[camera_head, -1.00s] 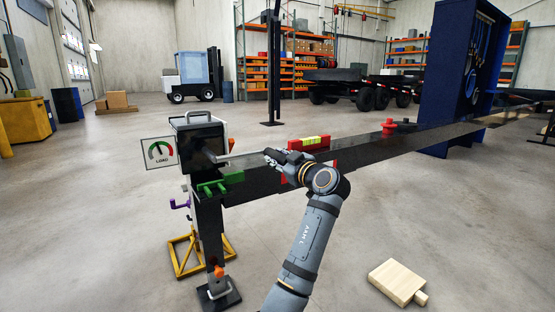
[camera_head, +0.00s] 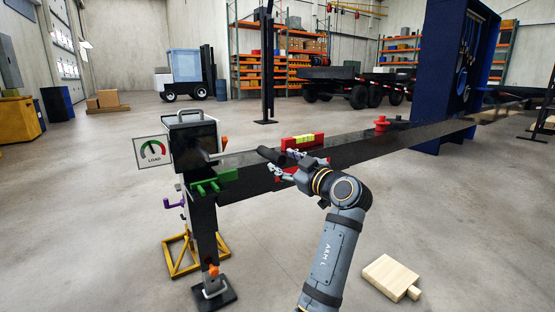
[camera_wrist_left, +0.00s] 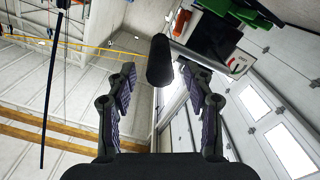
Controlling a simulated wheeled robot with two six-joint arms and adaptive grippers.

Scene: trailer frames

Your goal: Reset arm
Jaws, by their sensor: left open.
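My left gripper (camera_head: 288,166) is open beside the long black beam, left of its middle. Its two fingers are spread in the left wrist view (camera_wrist_left: 163,88). A black cylindrical handle (camera_head: 270,156) lies just past the fingertips. In the left wrist view the handle (camera_wrist_left: 160,62) lies between and beyond the tips, with a gap on both sides. My right gripper is not in view.
The black beam (camera_head: 360,148) carries a red block with a yellow level (camera_head: 301,141), a red knob (camera_head: 381,124) and a green clamp (camera_head: 212,184). A black box with a load gauge (camera_head: 153,151) stands at its left end. A wooden block (camera_head: 391,277) lies on open floor.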

